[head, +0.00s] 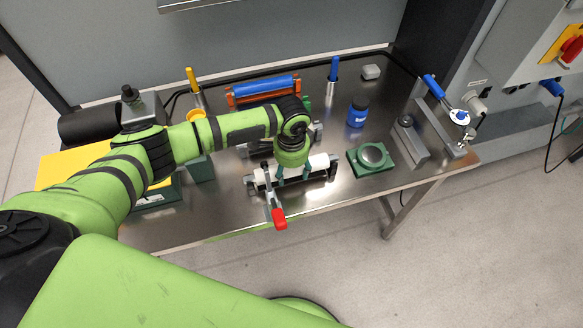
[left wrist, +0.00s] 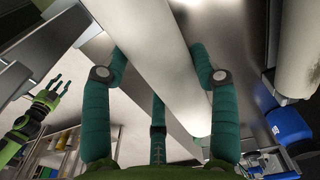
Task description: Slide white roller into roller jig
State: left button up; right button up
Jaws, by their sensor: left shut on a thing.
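The white roller (head: 319,162) lies level near the table's front edge, at the long low fixture that looks like the roller jig (head: 249,181). A toggle clamp with a red handle (head: 279,218) stands at the fixture's front left. My left gripper (head: 292,177) points down from above and is shut on the roller near its middle. In the left wrist view its green fingers (left wrist: 160,62) lie on both sides of the white roller (left wrist: 150,40). Whether the roller is seated is hidden. My right gripper (left wrist: 52,92) shows small at the left of that view, fingers spread and empty.
Behind stand a blue roller in an orange frame (head: 264,88) and a blue jar (head: 357,112). A grey bracket (head: 407,139) stands farther right.

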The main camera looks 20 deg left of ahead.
pick_arm(q)
jog(key=shift+f+b, duration=0.35)
jog(key=shift+f, duration=0.4)
dwell(0.3)
jog(key=o, duration=1.6)
jog(key=shift+c, duration=0.5)
jog(key=shift+r, duration=0.1)
jog(key=shift+r+p, duration=1.05)
jog(key=shift+p, duration=0.2)
jog(key=shift+r, duration=0.35)
jog(key=shift+r+p, duration=0.65)
jog(key=shift+r, duration=0.1)
